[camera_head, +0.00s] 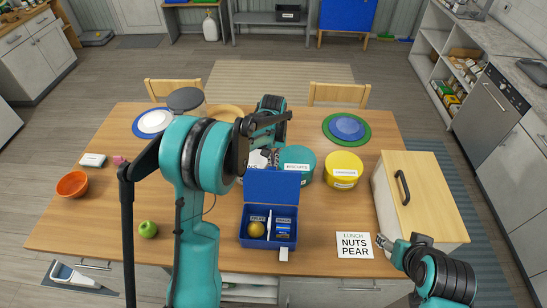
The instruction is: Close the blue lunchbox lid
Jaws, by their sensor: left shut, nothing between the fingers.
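The blue lunchbox (268,243) stands near the front middle of the table. Its lid (272,185) is raised at the far edge, about upright. A round yellow-brown item lies in the left compartment and small blue items lie in the right one; both compartments have labels. My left gripper (264,124) is shut and empty, beyond and above the lid; its fingertips are hard to make out. My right gripper (388,245) is low at the right, by the wooden-topped box, and its finger opening is unclear.
Behind the lid stand a teal tin (297,160) and a yellow tin (343,171). A lunch card (354,245) lies right of the lunchbox. A wooden-topped box (425,195) stands at the right edge. A green apple (148,229) and orange bowl (72,184) are left.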

